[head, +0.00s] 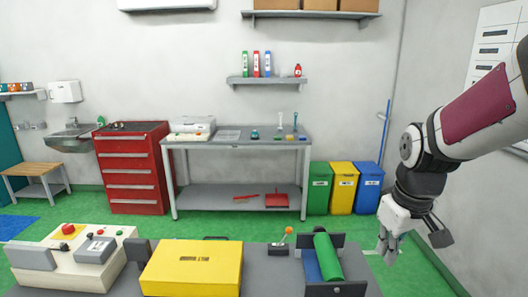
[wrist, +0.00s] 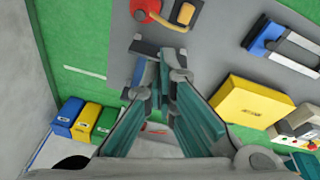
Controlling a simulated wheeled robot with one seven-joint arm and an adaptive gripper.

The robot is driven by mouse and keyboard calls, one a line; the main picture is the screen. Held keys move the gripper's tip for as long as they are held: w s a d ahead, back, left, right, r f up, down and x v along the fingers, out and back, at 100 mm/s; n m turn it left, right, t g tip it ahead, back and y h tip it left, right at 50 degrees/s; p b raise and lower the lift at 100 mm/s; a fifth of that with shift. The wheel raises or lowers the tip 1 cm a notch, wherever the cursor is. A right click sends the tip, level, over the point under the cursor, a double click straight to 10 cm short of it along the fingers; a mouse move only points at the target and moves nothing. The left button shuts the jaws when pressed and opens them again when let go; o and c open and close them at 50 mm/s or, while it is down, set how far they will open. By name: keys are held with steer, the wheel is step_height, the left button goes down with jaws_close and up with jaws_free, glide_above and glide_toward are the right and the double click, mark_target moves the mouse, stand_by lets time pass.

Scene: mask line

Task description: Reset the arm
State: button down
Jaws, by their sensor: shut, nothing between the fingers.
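My gripper (head: 389,252) hangs at the right of the head view, fingers pointing down, beside the right end of the grey bench. In the wrist view my gripper (wrist: 160,72) has its fingers brought together, with nothing held between them. My arm reaches in from the right edge of the head view, bent at a dark joint above the gripper.
The bench carries a control box (head: 55,262), a yellow case (head: 193,268), and a green roll (head: 327,258) in a dark holder. Green, yellow and blue bins (head: 342,188) stand behind. A wall (head: 470,200) is close on the right.

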steer(key=s+a+r+m+t+b, duration=0.1)
steer(key=s+a+r, duration=0.2)
steer(key=s, duration=0.4)
steer(key=s+a+r+m+t+b, duration=0.1)
steer(key=s+a+r+m+t, duration=0.1)
steer(key=s+r, duration=0.2)
steer(key=s, duration=0.2)
steer(key=shift+s+a, duration=0.4)
stand_by(0.6)
steer(key=shift+a, duration=0.15)
